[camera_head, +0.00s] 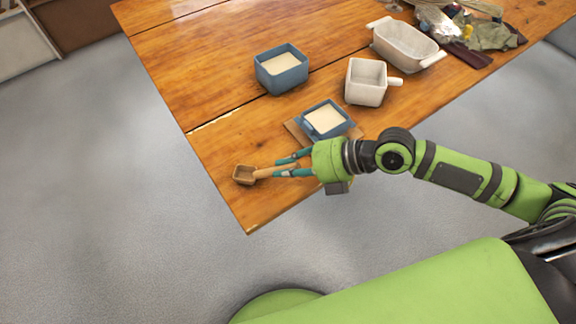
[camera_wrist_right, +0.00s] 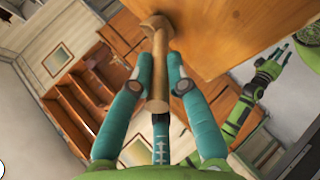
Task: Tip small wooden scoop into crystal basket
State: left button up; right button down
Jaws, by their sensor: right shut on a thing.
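The small wooden scoop (camera_head: 244,174) is held by my right gripper (camera_head: 284,165), whose teal fingers are shut on its handle. Its square bowl points left, over the table's near left corner. In the right wrist view the scoop's handle (camera_wrist_right: 158,75) runs between the fingers (camera_wrist_right: 159,70), with the bowl beyond the tips. I cannot see what the bowl holds. I cannot make out a crystal basket for certain; a shiny, glassy item (camera_head: 434,22) lies in the pile at the top right. My left gripper (camera_wrist_right: 276,54) shows small in the right wrist view, its fingers apart.
A blue square dish (camera_head: 268,78) with pale contents stands on the wooden table (camera_head: 190,65). A second blue dish (camera_head: 308,128) sits on a board just behind my right gripper. A white handled pot (camera_head: 364,92) and a white oblong dish (camera_head: 404,52) stand at right. The table's left is clear.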

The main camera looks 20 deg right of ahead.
jog(key=c, duration=1.1)
grip_release()
jog(key=shift+v, duration=3.75)
jog(key=shift+s, duration=0.1)
